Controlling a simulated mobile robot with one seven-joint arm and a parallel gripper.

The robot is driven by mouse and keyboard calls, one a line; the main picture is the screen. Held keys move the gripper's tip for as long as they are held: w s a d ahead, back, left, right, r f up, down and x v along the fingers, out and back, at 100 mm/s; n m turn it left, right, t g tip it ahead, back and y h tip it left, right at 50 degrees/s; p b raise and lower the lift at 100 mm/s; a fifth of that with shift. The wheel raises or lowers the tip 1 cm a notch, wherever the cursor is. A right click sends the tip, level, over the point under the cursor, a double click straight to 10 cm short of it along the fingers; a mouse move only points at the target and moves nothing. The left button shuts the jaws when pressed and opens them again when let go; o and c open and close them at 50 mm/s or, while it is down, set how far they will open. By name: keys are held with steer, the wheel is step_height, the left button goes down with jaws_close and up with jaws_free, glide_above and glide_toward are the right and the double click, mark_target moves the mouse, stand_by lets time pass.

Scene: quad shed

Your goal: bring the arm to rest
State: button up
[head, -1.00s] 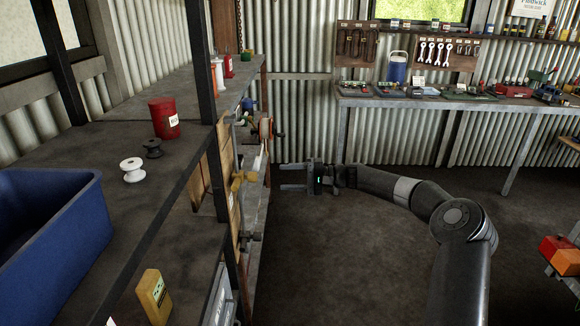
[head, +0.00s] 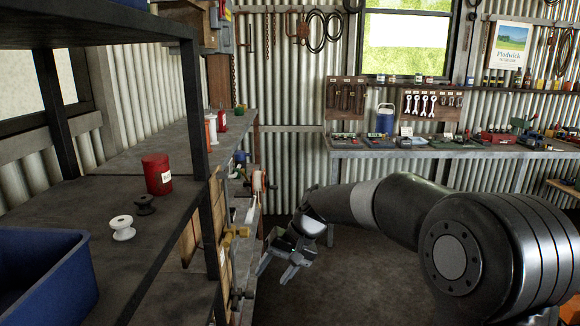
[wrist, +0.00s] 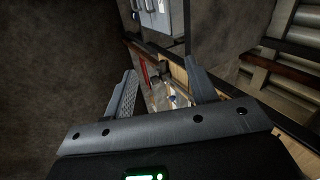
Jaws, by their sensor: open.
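My gripper (head: 276,266) is open and empty in the head view. It hangs over the floor just right of the shelf unit, tilted down and to the left. My arm reaches in from the right side of the picture, bent at a large joint. In the wrist view the two fingers of my gripper (wrist: 160,88) stand apart with nothing held between them. Beyond them, blurred small items and a wooden edge show.
Close on the left is the dark shelf (head: 75,215) with a blue bin (head: 45,285), a red can (head: 157,174), a white spool (head: 122,228) and a dark spool (head: 145,204). A workbench (head: 350,152) with tools stands along the back wall. Floor (head: 350,285) between them is clear.

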steer(key=s+d+r+t+h, duration=0.1)
steer(key=s+d+t+h, duration=0.1)
steer(key=s+d, duration=0.4)
steer(key=s+d+r+m+t+h, duration=0.1)
steer(key=s+d, duration=0.5)
steer(key=s, duration=0.6)
steer(key=s+d+r+t+h, duration=0.2)
steer(key=s+d, duration=0.4)
steer(key=s, duration=0.3)
steer(key=shift+d+r+t+h, duration=0.25)
steer(key=shift+r+t+h, duration=0.15)
steer(key=shift+r+h, duration=0.1)
